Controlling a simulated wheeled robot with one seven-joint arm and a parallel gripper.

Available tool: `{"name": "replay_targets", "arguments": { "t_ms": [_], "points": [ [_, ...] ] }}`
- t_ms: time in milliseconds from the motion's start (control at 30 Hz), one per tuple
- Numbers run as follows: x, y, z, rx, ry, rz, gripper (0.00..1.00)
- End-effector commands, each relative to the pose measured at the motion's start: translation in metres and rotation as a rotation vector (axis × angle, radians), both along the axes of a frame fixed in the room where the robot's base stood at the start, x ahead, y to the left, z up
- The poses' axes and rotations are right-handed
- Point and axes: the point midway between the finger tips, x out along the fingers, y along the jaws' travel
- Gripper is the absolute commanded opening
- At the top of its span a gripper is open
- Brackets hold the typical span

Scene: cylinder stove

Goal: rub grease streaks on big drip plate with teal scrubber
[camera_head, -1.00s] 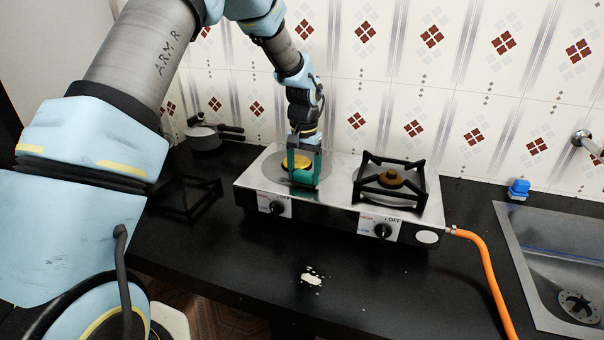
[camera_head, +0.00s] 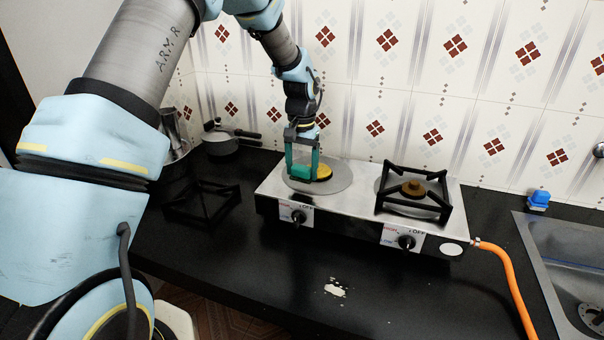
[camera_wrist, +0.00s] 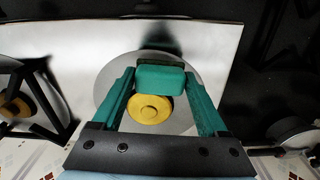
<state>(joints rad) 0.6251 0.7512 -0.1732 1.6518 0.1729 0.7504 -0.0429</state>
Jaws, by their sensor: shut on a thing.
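The stove's left burner has its grate off. The big drip plate (camera_head: 343,176) is a grey disc around a yellow burner cap (camera_head: 324,172). My gripper (camera_head: 301,172) is over the left side of this plate, shut on the teal scrubber (camera_wrist: 161,79), which has a dark green pad on one side. In the wrist view the scrubber lies between the teal fingertips, beside the yellow cap (camera_wrist: 150,108) and over the plate (camera_wrist: 107,78). I cannot tell whether it touches the plate. No grease streaks can be made out; the scrubber and fingers hide part of the plate.
The right burner carries a black grate (camera_head: 414,202). The removed grate (camera_head: 203,200) lies on the counter left of the stove, with a pot (camera_head: 219,147) behind. An orange hose (camera_head: 507,283), blue object (camera_head: 539,197) and sink (camera_head: 566,252) are at right. A pale spill (camera_head: 335,288) marks the front counter.

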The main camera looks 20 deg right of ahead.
Motion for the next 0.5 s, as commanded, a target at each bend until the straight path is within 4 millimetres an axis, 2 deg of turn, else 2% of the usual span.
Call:
{"name": "replay_targets", "arguments": {
  "t_ms": [500],
  "points": [
    [-0.001,0.001,0.048,0.001,0.001,0.003,0.24]
  ]
}}
